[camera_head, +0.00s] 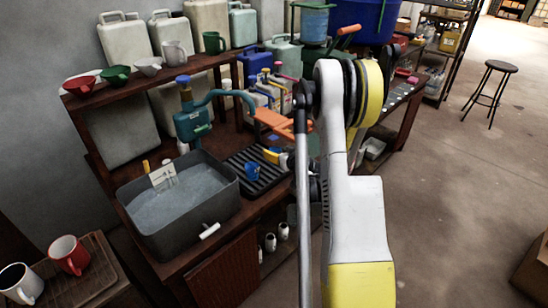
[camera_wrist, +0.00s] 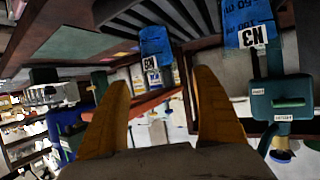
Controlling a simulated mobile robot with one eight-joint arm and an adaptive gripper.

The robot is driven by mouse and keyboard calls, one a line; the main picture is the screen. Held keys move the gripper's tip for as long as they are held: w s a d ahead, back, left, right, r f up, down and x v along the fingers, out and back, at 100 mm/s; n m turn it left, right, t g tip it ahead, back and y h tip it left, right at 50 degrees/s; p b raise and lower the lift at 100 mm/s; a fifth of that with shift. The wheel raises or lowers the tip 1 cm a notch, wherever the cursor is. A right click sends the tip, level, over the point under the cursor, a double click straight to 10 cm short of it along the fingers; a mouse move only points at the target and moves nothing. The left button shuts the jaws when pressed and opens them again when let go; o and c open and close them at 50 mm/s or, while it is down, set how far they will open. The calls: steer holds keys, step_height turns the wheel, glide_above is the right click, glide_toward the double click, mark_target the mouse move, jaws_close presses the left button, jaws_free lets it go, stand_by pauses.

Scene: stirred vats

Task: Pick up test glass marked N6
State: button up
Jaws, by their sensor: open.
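My gripper (camera_wrist: 166,82) is open and empty in the wrist view, its two orange fingers apart. In the head view my gripper (camera_head: 262,122) is the orange pair left of my arm, above the black rack. A blue test glass (camera_wrist: 155,42) shows beyond the gap between the fingers, and a larger-looking one (camera_wrist: 246,14) is at the upper right. Both carry white labels, turned over in this view; I cannot read N6 on either with certainty. In the head view a small blue glass (camera_head: 252,172) stands on the black rack.
The black ribbed rack (camera_head: 266,184) lies right of a grey water-filled basin (camera_head: 222,200). A teal pump (camera_head: 190,124) stands behind the basin; it also shows in the wrist view (camera_wrist: 284,98). A shelf (camera_head: 140,82) with cups and canisters is behind. Floor at right is clear around a stool (camera_head: 500,66).

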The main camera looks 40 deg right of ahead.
mark_target(273, 147)
steer(key=b+x, duration=0.1)
steer(key=x, duration=0.1)
steer(key=b+x, duration=0.1)
steer(key=x, duration=0.1)
steer(key=shift+w+d+f, duration=0.1)
steer(key=shift+w+f, duration=0.05)
steer(key=shift+f, duration=0.3)
steer(key=shift+w+d+b, duration=0.15)
steer(key=shift+w+b, duration=0.2)
steer(key=shift+w, duration=0.1)
steer(key=c, duration=1.3)
